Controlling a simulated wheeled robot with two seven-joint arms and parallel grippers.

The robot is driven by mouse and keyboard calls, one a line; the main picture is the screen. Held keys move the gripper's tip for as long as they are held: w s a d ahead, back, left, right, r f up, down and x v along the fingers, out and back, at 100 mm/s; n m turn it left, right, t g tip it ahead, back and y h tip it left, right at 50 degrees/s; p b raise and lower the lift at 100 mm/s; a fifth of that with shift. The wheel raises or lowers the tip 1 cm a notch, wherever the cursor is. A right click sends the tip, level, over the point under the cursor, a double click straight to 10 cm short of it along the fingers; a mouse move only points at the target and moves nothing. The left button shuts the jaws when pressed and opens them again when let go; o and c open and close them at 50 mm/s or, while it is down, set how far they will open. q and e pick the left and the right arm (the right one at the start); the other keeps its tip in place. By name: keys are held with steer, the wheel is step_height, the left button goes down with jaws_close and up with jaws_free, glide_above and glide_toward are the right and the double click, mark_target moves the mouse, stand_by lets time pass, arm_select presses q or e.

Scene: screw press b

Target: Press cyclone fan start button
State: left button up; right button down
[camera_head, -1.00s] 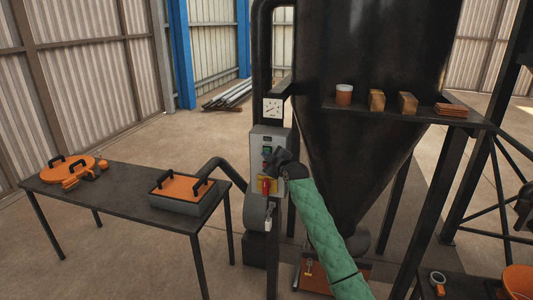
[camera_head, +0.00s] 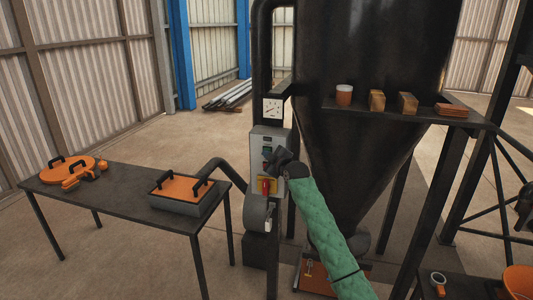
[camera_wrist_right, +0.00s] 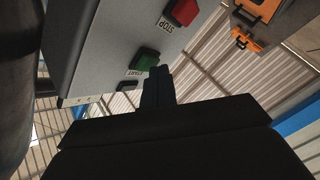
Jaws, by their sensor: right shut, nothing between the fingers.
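The grey control box (camera_head: 258,142) of the cyclone stands on a dark post in the head view. In the right wrist view the green start button (camera_wrist_right: 144,60), labelled START, sits on the box face (camera_wrist_right: 100,45), with the red stop button (camera_wrist_right: 183,12) beside it. My right gripper (camera_wrist_right: 158,70) is shut and empty, its fingertips close beside the green button's edge. I cannot tell whether they touch it. In the head view my right gripper (camera_head: 268,157) is in front of the box and largely covers the button area. My left gripper is not in view.
A gauge (camera_head: 273,108) is above the box. The black cyclone cone (camera_head: 365,150) and a shelf (camera_head: 460,119) with small items are to the right. A table (camera_head: 120,187) stands left.

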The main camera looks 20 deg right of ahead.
steer(key=shift+w+d, duration=0.1)
steer(key=shift+w, duration=0.05)
stand_by(0.6)
steer(key=shift+s+a+p, duration=0.35)
steer(key=shift+s+a, duration=0.15)
steer(key=shift+s, duration=0.25)
steer(key=s+a, duration=0.1)
steer(key=s+a+p, duration=0.1)
steer(key=s+p, duration=0.1)
steer(key=s, duration=0.1)
steer(key=shift+s+a, duration=0.1)
steer(key=shift+a, duration=0.3)
stand_by(0.5)
